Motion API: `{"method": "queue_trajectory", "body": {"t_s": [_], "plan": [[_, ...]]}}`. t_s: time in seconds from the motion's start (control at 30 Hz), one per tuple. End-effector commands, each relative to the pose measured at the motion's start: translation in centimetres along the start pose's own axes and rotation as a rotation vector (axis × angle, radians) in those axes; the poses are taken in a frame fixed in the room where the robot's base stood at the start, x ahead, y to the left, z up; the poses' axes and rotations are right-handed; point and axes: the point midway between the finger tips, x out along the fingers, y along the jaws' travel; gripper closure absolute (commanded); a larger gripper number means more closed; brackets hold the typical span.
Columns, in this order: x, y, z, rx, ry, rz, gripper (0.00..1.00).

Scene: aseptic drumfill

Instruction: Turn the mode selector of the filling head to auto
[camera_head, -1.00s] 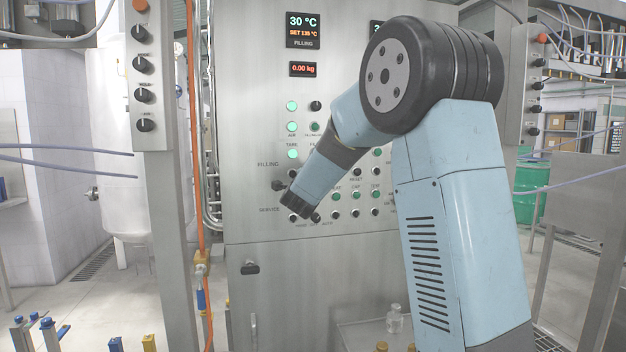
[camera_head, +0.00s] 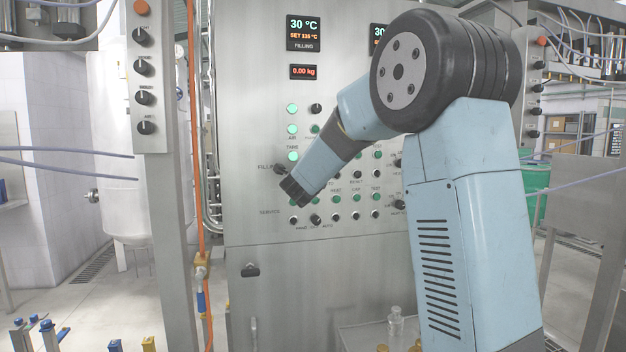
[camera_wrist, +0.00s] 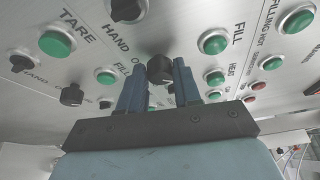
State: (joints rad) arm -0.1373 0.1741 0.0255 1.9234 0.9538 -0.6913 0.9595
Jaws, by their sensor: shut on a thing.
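The filling control panel (camera_head: 251,110) stands upright in front of me. In the wrist view, a black selector knob (camera_wrist: 160,70) sits between the two blue fingers of my gripper (camera_wrist: 160,84), with "HAND" lettering and a cut-off word above it. My gripper is shut on this knob. In the head view, my gripper (camera_head: 281,169) is at the panel's left side, by the "FILLING" lettering. There my wrist hides the held knob, and its pointer position cannot be made out.
Close around the fingers are a larger black knob (camera_wrist: 128,9), a green TARE button (camera_wrist: 56,43) and a green FILL button (camera_wrist: 214,42). An orange pipe (camera_head: 198,150) and a grey post with knobs (camera_head: 152,80) stand to the left. Glass bottles (camera_head: 395,320) stand below right.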

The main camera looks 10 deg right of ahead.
Motion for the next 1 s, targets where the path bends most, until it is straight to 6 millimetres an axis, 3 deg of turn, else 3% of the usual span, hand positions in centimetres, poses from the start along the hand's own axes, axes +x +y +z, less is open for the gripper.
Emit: {"method": "queue_trajectory", "body": {"t_s": [0.17,0.2,0.47,0.77,1.0], "plan": [[0.1,0.5,-0.5,-0.003,0.008,0.009,0.98],[0.2,0.6,-0.5,-0.003,0.008,0.009,0.66],[0.1,0.3,-0.3,-0.002,0.004,0.005,0.42],[-0.2,0.2,-0.1,-0.002,0.001,0.002,0.42],[-3.3,0.1,-0.1,-0.002,0.000,0.002,0.42]]}}
